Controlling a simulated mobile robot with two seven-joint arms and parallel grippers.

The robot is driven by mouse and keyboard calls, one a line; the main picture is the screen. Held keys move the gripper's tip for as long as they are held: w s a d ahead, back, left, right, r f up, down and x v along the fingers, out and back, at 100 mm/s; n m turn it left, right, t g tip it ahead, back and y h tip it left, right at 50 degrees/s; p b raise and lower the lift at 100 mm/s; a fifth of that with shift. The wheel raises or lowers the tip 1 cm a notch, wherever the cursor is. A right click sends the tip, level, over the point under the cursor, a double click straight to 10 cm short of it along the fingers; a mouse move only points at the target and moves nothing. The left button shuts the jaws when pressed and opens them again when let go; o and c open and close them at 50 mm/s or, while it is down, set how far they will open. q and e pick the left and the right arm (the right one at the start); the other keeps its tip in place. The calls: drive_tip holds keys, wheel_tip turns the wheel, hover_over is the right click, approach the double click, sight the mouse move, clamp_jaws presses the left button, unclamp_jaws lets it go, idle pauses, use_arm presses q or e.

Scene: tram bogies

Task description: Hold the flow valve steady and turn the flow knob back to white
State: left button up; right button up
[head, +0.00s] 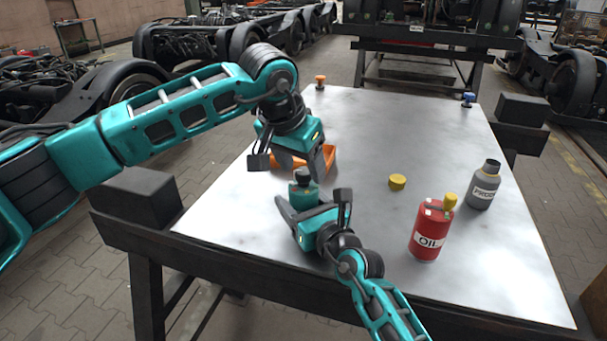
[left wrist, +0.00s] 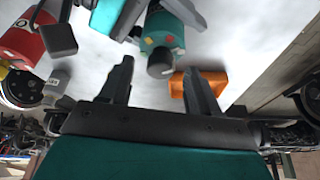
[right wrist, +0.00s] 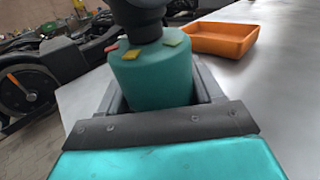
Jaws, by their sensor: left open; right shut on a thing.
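The flow valve (head: 305,195) is a teal cylinder standing on the table, with a dark flow knob (head: 302,175) on top. Red and yellow marks show on its upper rim in the left wrist view (left wrist: 162,30) and right wrist view (right wrist: 152,80). I cannot make out a white mark or which mark the knob points to. My right gripper (head: 312,207) is shut around the valve body, one finger on each side. My left gripper (head: 288,160) is open above and behind the valve. Its fingers (left wrist: 160,70) are apart and empty, with the knob (left wrist: 160,65) near their tips.
An orange tray (right wrist: 220,40) lies behind the valve, partly hidden by my left gripper. Orange (head: 320,82) and blue (head: 468,99) knobs sit at the far edge.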

use_arm(q)
drive_tip(key=v, duration=1)
drive_tip(key=shift+s+a+r, duration=0.15)
drive_tip(key=shift+a+r, duration=0.05)
drive_tip(key=shift+r, duration=0.1)
drive_tip(key=shift+s+r, duration=0.1)
drive_tip(key=shift+r, duration=0.25)
drive_tip(key=w+f+n, duration=0.1)
drive_tip(key=f+n, duration=0.2)
drive_tip(key=n, duration=0.7)
drive_tip(key=w+d+f+n+g+h, duration=0.1)
drive_tip(key=f+n, duration=0.3)
drive_tip(key=n, duration=0.6)
drive_tip(key=w+f+n, duration=0.1)
drive_tip(key=f+n, duration=0.3)
drive_tip(key=n, duration=0.6)
drive_tip(key=shift+w+d+f+n, duration=0.1)
drive_tip(key=shift+w+d+n, duration=0.25)
drive_tip(key=shift+d+n, duration=0.05)
drive_tip(key=shift+h, duration=0.3)
